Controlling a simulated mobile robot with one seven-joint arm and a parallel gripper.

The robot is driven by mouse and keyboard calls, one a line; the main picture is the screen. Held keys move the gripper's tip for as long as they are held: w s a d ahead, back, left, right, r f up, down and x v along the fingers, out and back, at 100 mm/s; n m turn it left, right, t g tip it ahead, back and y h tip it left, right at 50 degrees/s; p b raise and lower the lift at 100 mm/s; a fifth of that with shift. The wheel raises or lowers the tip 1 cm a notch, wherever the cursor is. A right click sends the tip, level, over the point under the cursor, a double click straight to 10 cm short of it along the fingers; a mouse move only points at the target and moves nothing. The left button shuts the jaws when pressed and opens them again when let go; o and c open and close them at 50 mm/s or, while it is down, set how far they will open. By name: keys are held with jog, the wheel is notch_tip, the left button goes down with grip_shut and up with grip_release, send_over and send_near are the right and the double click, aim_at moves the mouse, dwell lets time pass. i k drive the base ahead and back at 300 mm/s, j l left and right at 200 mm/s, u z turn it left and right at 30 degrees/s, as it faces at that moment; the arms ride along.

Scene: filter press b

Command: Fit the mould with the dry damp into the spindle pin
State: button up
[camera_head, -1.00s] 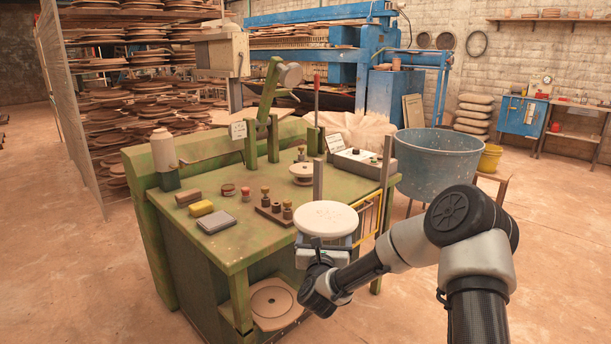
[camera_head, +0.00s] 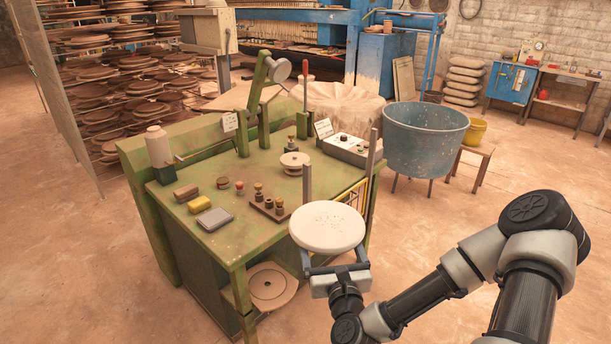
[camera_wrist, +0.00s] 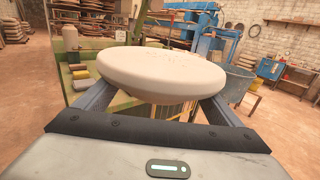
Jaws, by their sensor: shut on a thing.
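A round white mould (camera_head: 327,222) is held flat in my gripper (camera_head: 338,262), in front of the near right corner of the green bench. It also shows in the wrist view (camera_wrist: 161,73), where the two fingers (camera_wrist: 158,104) grip it from both sides. Small dark marks dot its top. A small pale round piece on a base (camera_head: 295,161) stands on the bench behind the mould; I cannot tell whether it is the spindle with its pin. A round brown disc on a board (camera_head: 269,284) lies on the low shelf at the bench's front.
The green bench top (camera_head: 225,255) carries a block with several knobbed pieces (camera_head: 270,203), a yellow sponge (camera_head: 199,204), a grey slab (camera_head: 214,219) and a control box (camera_head: 350,148). A metal post (camera_head: 307,185) rises near the mould. A blue tub (camera_head: 425,140) stands to the right.

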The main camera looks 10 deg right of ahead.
aim_at(295, 158)
jog(key=i+l+z, duration=0.6)
jog(key=i+z, duration=0.15)
jog(key=i, duration=0.85)
jog(key=i+u, duration=0.25)
jog(key=u, duration=0.15)
jog(key=i+l+u, duration=0.2)
jog(key=u, duration=0.2)
jog(key=i+l+u, duration=0.2)
jog(key=u, duration=0.25)
jog(key=i+l+u, duration=0.15)
jog(key=l+u, duration=0.25)
jog(key=i+l+u, duration=0.1)
jog(key=u, duration=0.3)
jog(key=l, duration=0.1)
